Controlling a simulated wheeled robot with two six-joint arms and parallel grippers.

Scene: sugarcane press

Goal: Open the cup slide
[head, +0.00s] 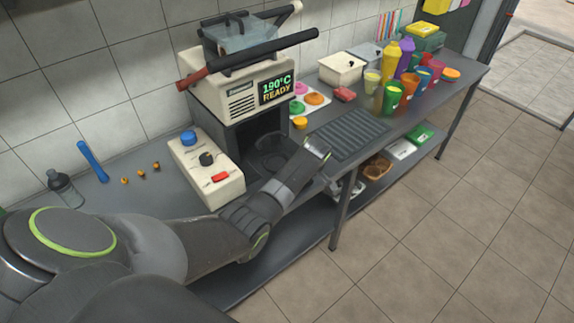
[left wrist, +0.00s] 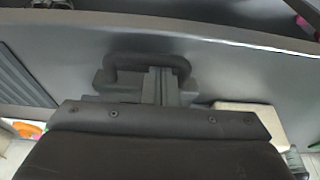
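The cup slide (head: 270,163) is a dark tray with a round recess, low in the dark bay of the cream press (head: 232,92). My left gripper (head: 318,150) is at the front right of that bay, over the table's front edge. My forearm and wrist hide part of the slide's front. In the left wrist view, a dark U-shaped handle (left wrist: 148,62) lies just beyond the gripper body, close to narrow upright grey parts. I cannot tell whether the fingers touch the handle or how far apart they are. My right gripper is not in view.
A control box (head: 205,170) with a blue knob, a black knob and a red switch stands left of the bay. A ribbed dark mat (head: 348,135) lies to the right. Colourful cups (head: 391,97) and bottles stand further right. The floor in front is clear.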

